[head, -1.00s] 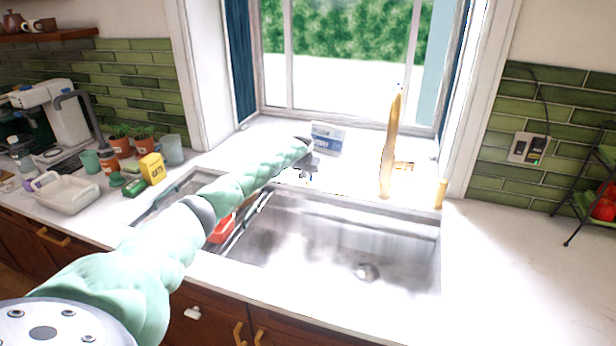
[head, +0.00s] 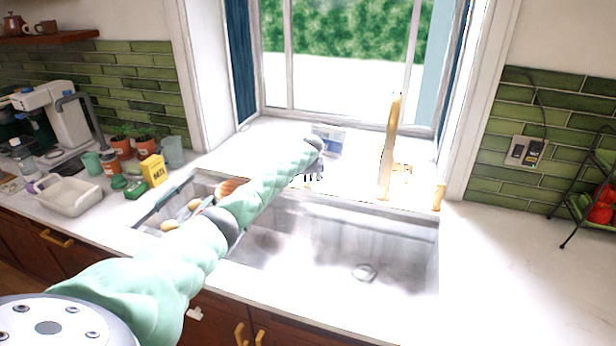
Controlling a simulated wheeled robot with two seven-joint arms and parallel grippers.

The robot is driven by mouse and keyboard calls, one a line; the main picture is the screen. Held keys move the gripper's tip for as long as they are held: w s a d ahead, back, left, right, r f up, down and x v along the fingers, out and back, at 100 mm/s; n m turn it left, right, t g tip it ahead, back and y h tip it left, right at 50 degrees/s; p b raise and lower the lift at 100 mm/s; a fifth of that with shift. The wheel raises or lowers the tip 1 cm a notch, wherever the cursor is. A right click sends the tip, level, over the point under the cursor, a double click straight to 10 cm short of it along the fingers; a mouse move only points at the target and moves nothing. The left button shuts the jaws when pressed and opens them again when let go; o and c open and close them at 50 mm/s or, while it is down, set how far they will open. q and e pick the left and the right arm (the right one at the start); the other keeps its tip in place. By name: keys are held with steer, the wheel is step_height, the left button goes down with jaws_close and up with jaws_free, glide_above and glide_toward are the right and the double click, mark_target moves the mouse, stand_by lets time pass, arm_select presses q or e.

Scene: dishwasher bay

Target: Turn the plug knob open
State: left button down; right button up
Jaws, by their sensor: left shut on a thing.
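My left arm reaches from the lower left across the sink (head: 330,250) to its back rim. My left gripper (head: 313,178) is small and dark there, pointing down at the rim left of the gold faucet (head: 390,150). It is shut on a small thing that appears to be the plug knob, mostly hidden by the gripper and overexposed. The knob's turn angle cannot be read. The round drain plug (head: 364,273) shows on the floor of the large basin. My right gripper is not in view.
A blue and white box (head: 328,138) stands on the sill behind the gripper. A yellow box (head: 153,170), a white tub (head: 68,195) and potted plants stand at left. The right counter (head: 510,265) has clear room.

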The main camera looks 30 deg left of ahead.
arm_select(q)
steer(key=shift+d+n, duration=0.1)
steer(key=shift+n, duration=0.8)
steer(key=shift+n+g+y, duration=0.3)
steer(key=shift+n+g, duration=0.1)
steer(key=shift+n, duration=0.1)
steer(key=shift+f+n+g, duration=0.1)
steer(key=shift+n+g, duration=0.2)
steer(key=shift+n, duration=0.6)
steer(key=shift+w+n+g+y+b, duration=0.1)
steer(key=shift+n+g+y+b, duration=0.25)
steer(key=shift+n, duration=0.55)
steer(key=n+g+b, duration=0.1)
steer(key=n, duration=0.1)
steer(key=shift+f+n+b, duration=0.1)
steer(key=shift+n+b, duration=0.2)
steer(key=shift+n+g+b, duration=0.35)
steer(key=shift+n+b, duration=0.4)
steer(key=shift+n, duration=0.15)
steer(key=shift+r+n+g+b, duration=0.25)
steer(key=shift+n+b, duration=0.2)
steer(key=shift+n, duration=0.25)
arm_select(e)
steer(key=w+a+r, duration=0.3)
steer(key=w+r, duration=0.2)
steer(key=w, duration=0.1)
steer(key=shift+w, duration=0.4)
